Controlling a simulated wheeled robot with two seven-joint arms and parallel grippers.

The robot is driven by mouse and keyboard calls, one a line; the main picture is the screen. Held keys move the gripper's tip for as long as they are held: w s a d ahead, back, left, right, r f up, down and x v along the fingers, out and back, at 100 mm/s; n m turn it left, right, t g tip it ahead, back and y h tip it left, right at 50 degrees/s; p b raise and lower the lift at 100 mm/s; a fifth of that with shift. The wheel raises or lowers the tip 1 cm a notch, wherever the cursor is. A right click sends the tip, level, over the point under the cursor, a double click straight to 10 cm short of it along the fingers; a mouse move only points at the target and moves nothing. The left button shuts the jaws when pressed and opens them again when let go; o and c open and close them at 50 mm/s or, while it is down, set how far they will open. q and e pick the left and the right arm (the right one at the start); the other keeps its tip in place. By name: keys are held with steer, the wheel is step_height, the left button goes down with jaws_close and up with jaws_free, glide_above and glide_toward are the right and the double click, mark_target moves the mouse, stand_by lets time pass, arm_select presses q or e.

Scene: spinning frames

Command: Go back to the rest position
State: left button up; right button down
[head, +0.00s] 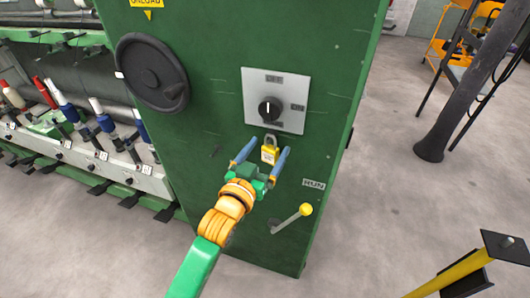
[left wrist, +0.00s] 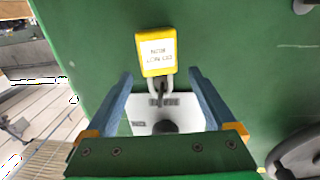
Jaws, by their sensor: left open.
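My left gripper (head: 267,148) comes up from below in the head view, in front of the green machine panel (head: 215,60). Its two blue fingers are apart, one on each side of a yellow padlock (head: 269,154). The padlock hangs by its grey shackle at the lower edge of the switch plate (head: 292,87). In the left wrist view, the padlock (left wrist: 157,52) lies beyond the open left gripper (left wrist: 160,74), with clear gaps to both fingers. The black switch knob (head: 269,109) has its white mark pointing up, towards the OFF label. My right gripper is out of view.
A yellow-knobbed lever (head: 305,210) sticks out right of my arm, below a RUN label (head: 314,184). A black handwheel (head: 151,73) is at upper left. Spinning spindles (head: 70,115) line the left. A yellow-black post (head: 455,275) stands at lower right; open floor lies behind.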

arm_select(q)
steer(key=v, duration=0.7)
steer(key=s+a+f+n+g+y, duration=0.1)
steer(key=s+a+f+g+y, duration=0.15)
steer(key=f, duration=1.15)
steer(key=s+a+f+g+y, duration=0.2)
steer(key=a+f+g, duration=0.15)
steer(key=f, duration=1.05)
steer(key=s+a+f+g+y, duration=0.2)
steer(key=s+a+f+g, duration=0.25)
steer(key=s+f, duration=0.8)
steer(key=s+a+f+g, duration=0.2)
steer(key=s+f, duration=0.2)
steer(key=s, duration=0.5)
steer(key=s+a+f+n+g, duration=0.1)
steer(key=s+a+f+g, duration=0.2)
steer(key=s, duration=0.7)
steer(key=shift+a+f+y+b, duration=0.25)
steer(key=shift+f+y+b, duration=0.2)
